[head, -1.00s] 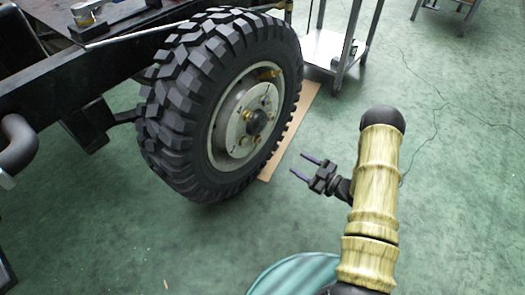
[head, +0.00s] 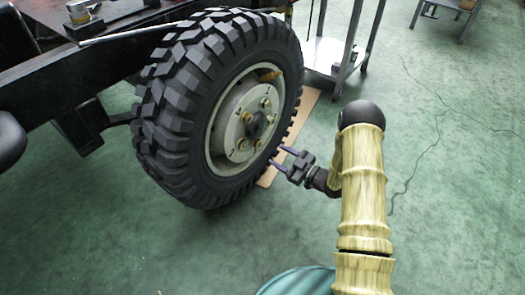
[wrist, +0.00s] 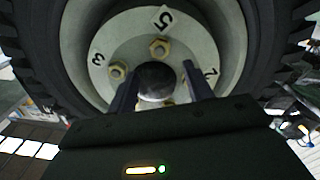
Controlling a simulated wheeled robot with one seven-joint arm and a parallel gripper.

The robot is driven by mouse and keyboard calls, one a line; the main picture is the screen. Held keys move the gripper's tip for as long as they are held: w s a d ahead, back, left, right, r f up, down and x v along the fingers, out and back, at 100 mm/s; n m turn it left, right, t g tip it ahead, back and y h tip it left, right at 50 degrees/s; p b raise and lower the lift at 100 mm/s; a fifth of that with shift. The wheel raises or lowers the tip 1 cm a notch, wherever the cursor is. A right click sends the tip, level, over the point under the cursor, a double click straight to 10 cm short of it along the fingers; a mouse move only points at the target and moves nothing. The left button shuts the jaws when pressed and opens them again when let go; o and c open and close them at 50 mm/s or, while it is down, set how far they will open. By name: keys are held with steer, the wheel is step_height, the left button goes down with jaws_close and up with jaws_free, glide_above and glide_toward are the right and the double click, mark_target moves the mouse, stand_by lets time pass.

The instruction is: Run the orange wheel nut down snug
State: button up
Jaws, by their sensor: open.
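The big black knobbly tire (head: 180,120) stands upright at the truck frame, with a pale wheel disc (head: 230,137) and a dark hub cap (head: 256,127) in its middle. Several brass-coloured nuts (head: 243,144) ring the hub; I cannot tell which one is the orange nut. In the wrist view, nuts (wrist: 159,48) sit near labels 5, 3 and 2 on the disc. My gripper (head: 277,157) is open and empty, its fingers pointing at the wheel from the right. In the wrist view its fingers (wrist: 162,80) lie either side of the hub cap and partly hide nuts.
The dark chassis rail (head: 70,72) runs at the upper left. A metal cart (head: 333,50) stands behind the wheel. A tan board (head: 268,178) lies on the floor beside the tire. The green floor at the right is mostly clear.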

mark_target(259, 145)
steer(key=b+x, duration=0.3)
steer(key=x, duration=0.4)
steer(key=shift+w+f, duration=0.1)
steer(key=shift+f, duration=0.05)
steer(key=shift+w+a+b, duration=0.3)
steer(key=shift+w+a, duration=0.05)
steer(key=shift+a, duration=0.15)
steer(key=shift+r, duration=0.2)
